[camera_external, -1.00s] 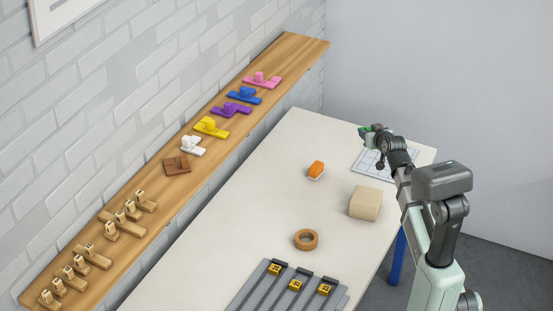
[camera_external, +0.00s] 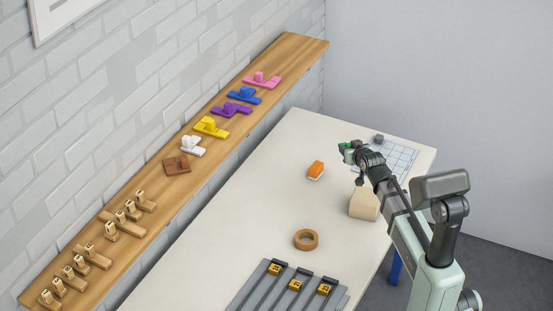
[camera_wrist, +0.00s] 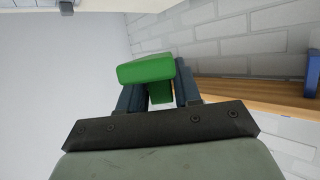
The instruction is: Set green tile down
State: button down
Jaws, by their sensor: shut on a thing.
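The green tile (camera_wrist: 146,68) is clamped between the two dark fingers of my gripper (camera_wrist: 159,95) in the wrist view. In the external view the green tile (camera_external: 343,146) shows small at the tip of my gripper (camera_external: 350,152). The gripper is over the white table (camera_external: 255,205), left of the gridded white board (camera_external: 400,155). The tile appears to be held above the table, but its exact height cannot be told. My arm hides part of the board.
A grey rail fixture (camera_external: 262,291) is at the front. A wooden shelf (camera_external: 160,190) along the wall bears several coloured pieces. The table's left middle is clear.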

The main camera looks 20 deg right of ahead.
jog(key=a+f+n+y, duration=0.2)
jog(key=a+f+y, duration=0.1)
jog(key=a+f, duration=0.4)
jog(key=s+a+n+g+y, duration=0.1)
jog(key=a+n+g+y, duration=0.3)
jog(key=a+n+y, duration=0.25)
jog(key=shift+n, duration=0.25)
jog(key=shift+s+d+f, duration=0.1)
jog(key=shift+d+f, duration=0.05)
jog(key=shift+f, duration=2.05)
jog(key=shift+s+d+f, duration=0.1)
jog(key=shift+f, duration=2.1)
jog(key=shift+f, duration=0.25)
jog(key=shift+f, duration=0.15)
